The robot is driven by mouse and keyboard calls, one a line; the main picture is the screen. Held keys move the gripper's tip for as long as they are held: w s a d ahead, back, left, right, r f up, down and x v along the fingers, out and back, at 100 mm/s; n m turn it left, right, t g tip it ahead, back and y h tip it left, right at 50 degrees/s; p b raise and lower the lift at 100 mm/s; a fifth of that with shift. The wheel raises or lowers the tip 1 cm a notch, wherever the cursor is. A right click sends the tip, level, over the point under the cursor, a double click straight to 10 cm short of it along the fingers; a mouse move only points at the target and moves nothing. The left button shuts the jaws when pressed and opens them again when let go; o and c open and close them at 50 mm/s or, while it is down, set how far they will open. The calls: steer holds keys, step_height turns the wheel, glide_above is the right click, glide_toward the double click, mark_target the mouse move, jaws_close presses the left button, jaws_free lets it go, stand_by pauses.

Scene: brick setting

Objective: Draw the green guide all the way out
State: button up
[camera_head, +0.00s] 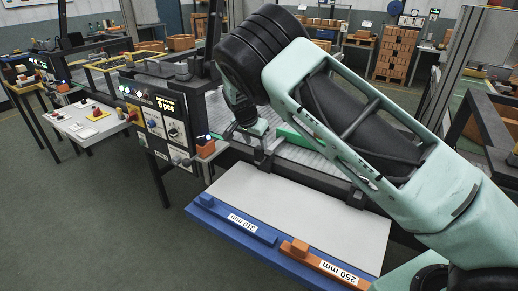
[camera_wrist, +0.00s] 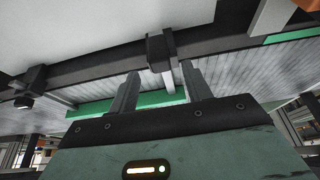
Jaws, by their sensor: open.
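The green guide (camera_head: 292,136) is a long green strip over the grey roller conveyor in the head view, partly hidden by my arm. In the wrist view the green guide (camera_wrist: 95,107) runs crosswise behind my fingers, with another green stretch at the upper right. A light grey rod (camera_wrist: 168,84) runs from a black clamp (camera_wrist: 161,50) on the dark rail towards the guide. My gripper (camera_wrist: 162,86) is open, its two fingers on either side of the rod with gaps visible. In the head view my gripper (camera_head: 254,133) is low at the conveyor's near edge; its fingertips are hard to make out.
A white board (camera_head: 300,205) lies in front of the conveyor. A blue 310 mm gauge (camera_head: 225,217) and an orange 250 mm gauge (camera_head: 320,263) lie along its front. A control panel (camera_head: 165,125) stands close on the left. Open floor is at the lower left.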

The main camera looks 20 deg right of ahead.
mark_target(258, 148)
steer(key=p+x, duration=0.1)
steer(key=x, duration=0.5)
steer(key=shift+f, duration=0.1)
jaws_close()
steer(key=s+a, duration=0.7)
steer(key=a, duration=0.3)
steer(key=shift+s+a, duration=0.35)
jaws_free()
steer(key=shift+b, duration=0.3)
